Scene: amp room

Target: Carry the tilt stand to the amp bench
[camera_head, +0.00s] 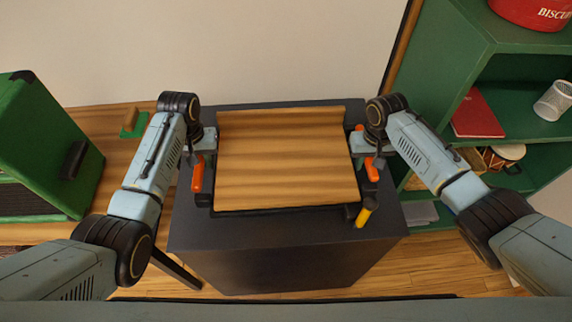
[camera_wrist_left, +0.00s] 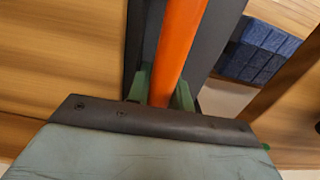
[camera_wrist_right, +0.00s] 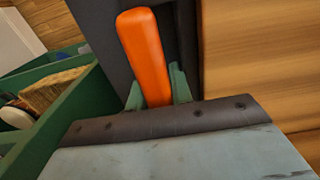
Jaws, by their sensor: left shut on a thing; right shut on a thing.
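The tilt stand (camera_head: 286,165) has a wooden panel in a black frame, with orange handles at its left and right sides. In the head view it is over a dark grey cabinet (camera_head: 290,265); I cannot tell whether it touches the top. My left gripper (camera_head: 200,165) is shut on the left orange handle, which fills the left wrist view (camera_wrist_left: 178,45). My right gripper (camera_head: 370,155) is shut on the right orange handle, also in the right wrist view (camera_wrist_right: 143,50). A wooden surface (camera_head: 108,125) at left, perhaps the amp bench, has a green amp (camera_head: 45,140) on it.
A green shelf unit (camera_head: 450,50) stands close on the right, holding a red book (camera_head: 476,115), a wire cup (camera_head: 553,101) and a red tin (camera_head: 535,12). A small green item (camera_head: 133,124) lies on the wooden surface at left. A plain wall is behind.

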